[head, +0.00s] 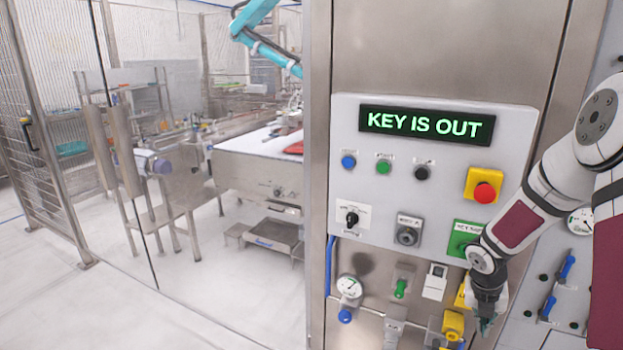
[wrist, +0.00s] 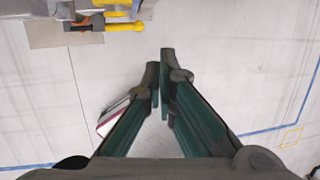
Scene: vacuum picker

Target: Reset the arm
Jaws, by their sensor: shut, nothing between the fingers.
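My gripper (head: 486,322) is at the lower right of the head view, in front of the lower part of the control panel, pointing down. In the wrist view its two green fingers (wrist: 161,82) come together at the tips, with nothing between them. The control panel (head: 345,125) is on a steel cabinet, and its display (head: 427,124) reads "KEY IS OUT" in green. A red stop button (head: 485,192) on a yellow plate sits at the panel's right. A green key plate (head: 464,238) is partly hidden behind my arm.
Blue (head: 348,162), green and black buttons line the panel, with a black selector knob (head: 351,219) below. Gauges, handles and a yellow fitting (head: 453,325) crowd the space near my gripper. A mesh fence (head: 45,150) stands at the left. The pale floor (head: 225,290) in front is clear.

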